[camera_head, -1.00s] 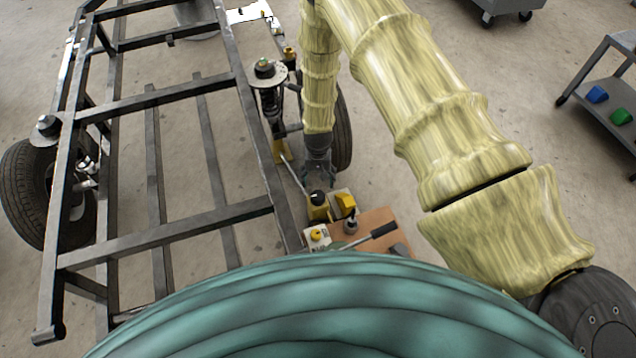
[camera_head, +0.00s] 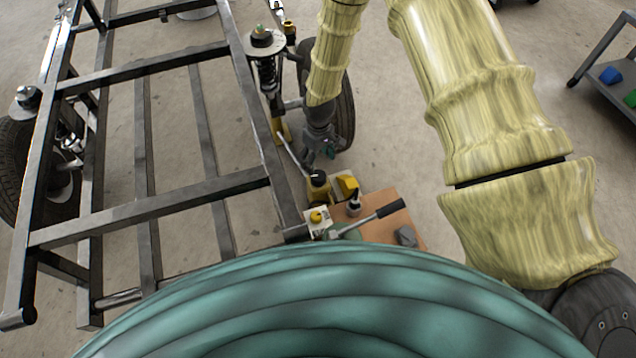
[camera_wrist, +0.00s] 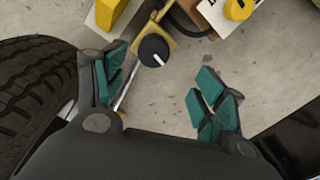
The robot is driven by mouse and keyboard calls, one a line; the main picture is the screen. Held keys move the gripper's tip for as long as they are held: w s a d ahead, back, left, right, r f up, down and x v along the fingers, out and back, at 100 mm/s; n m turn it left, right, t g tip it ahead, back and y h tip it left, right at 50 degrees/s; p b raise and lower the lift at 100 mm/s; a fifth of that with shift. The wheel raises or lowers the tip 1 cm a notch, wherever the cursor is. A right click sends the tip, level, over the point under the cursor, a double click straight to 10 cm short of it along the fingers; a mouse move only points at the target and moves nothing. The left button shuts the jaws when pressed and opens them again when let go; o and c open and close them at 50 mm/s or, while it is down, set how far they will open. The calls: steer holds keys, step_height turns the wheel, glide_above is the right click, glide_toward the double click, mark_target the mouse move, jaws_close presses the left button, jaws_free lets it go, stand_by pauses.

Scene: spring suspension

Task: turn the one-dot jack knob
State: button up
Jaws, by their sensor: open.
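A black round knob with a white mark (camera_wrist: 153,50) shows in the wrist view, on top of a yellow jack body. I cannot make out dots on it. In the head view this black knob (camera_head: 318,178) sits on the yellow jack (camera_head: 321,192) beside the frame rail. A yellow knob (camera_wrist: 238,8) on a white box is cut by the top edge of the wrist view; it also shows in the head view (camera_head: 316,216). My gripper (camera_wrist: 163,80) is open and empty, its teal fingertips apart. The black knob appears beyond the gap, nearer the left finger. In the head view my gripper (camera_head: 326,150) is beside the tyre, behind the jack.
A tyre (camera_wrist: 35,90) is close on the left in the wrist view. A metal rod runs from the jack past the left finger. The steel frame (camera_head: 265,130) stands left of the jack. A brown board (camera_head: 385,232) with a black-handled lever (camera_head: 378,214) lies in front.

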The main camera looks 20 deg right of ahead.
mark_target(318, 175)
steer(key=n+b, duration=0.2)
steer(key=f+n+b, duration=0.1)
steer(key=n+b, duration=0.1)
steer(key=n, duration=0.1)
steer(key=shift+w+n+b, duration=0.1)
steer(key=shift+n+b, duration=0.2)
steer(key=n, duration=0.1)
steer(key=n+b, duration=0.2)
steer(key=shift+w+d+r, duration=0.1)
steer(key=shift+w+r, duration=0.05)
steer(key=shift+r, duration=0.1)
step_height(318, 175, down, 11)
steer(key=b, duration=0.5)
steer(key=shift+r, duration=0.2)
steer(key=shift+c, duration=0.3)
steer(key=c, duration=1)
